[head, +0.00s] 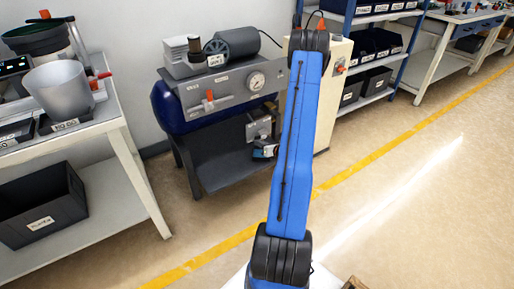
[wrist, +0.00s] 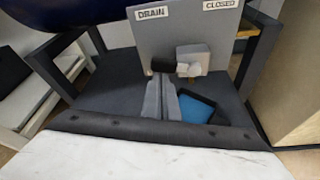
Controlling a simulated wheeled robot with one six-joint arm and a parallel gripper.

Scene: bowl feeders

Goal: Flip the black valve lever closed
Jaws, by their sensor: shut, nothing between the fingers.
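In the wrist view a grey panel (wrist: 150,38) stands over a dark shelf, with a DRAIN label at upper left and a CLOSED label at upper right. On its lower part is a pale grey valve body (wrist: 194,58). A short black lever (wrist: 162,65) points left from it, toward the DRAIN side. My gripper (wrist: 162,80) is shut and empty, its grey fingers together just below the lever in the picture. I cannot tell whether they touch it.
A blue and black object (wrist: 196,108) lies on the shelf right of the fingers. Above is the compressor's dark blue tank (head: 172,108) with a red-handled panel and gauge (head: 256,81). A beige cabinet (head: 325,95) stands to the right. Open floor lies in front.

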